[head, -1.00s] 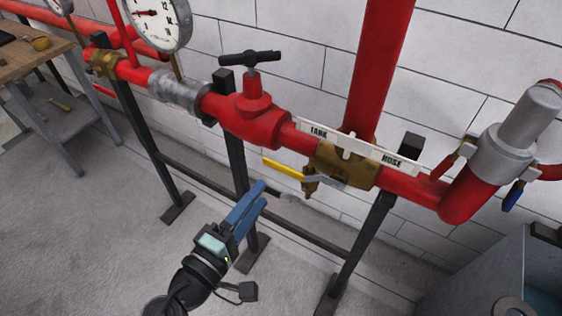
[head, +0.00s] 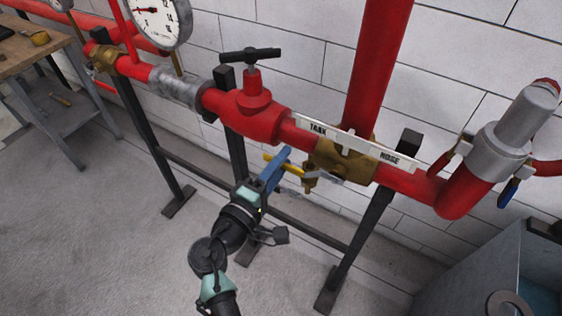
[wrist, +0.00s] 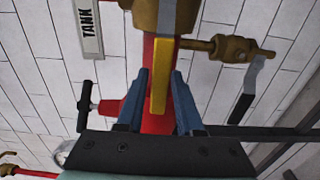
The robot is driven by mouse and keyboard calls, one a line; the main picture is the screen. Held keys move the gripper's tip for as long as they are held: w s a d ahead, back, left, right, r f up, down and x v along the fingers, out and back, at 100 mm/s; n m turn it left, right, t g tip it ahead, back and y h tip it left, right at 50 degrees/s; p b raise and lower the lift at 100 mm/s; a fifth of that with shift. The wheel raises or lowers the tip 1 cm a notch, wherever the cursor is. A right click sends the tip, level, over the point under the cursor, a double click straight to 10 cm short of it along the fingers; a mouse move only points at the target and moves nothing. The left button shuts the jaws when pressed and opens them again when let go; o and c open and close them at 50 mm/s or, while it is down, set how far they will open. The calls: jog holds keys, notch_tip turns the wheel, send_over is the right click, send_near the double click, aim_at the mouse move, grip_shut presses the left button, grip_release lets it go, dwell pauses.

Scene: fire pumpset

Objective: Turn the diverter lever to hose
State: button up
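The yellow diverter lever (head: 269,157) sticks out to the left from the brass diverter valve (head: 355,165), on the TANK side. A white label plate (head: 352,143) above the valve reads TANK at left and HOSE at right. My gripper (head: 284,150) is at the lever, its blue fingers crossing it in the head view. In the wrist view the yellow lever (wrist: 159,75) lies between the two fingers of my gripper (wrist: 160,80), which stand apart with narrow gaps beside it. The fingers hide part of the lever in the head view.
A small brass drain valve (wrist: 205,46) with a dark handle is close to the right finger in the wrist view. A red gate valve (head: 250,110) is to the upper left. Black stand legs (head: 352,245) are behind and right of my arm.

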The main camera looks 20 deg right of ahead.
grip_shut()
dwell(1.1)
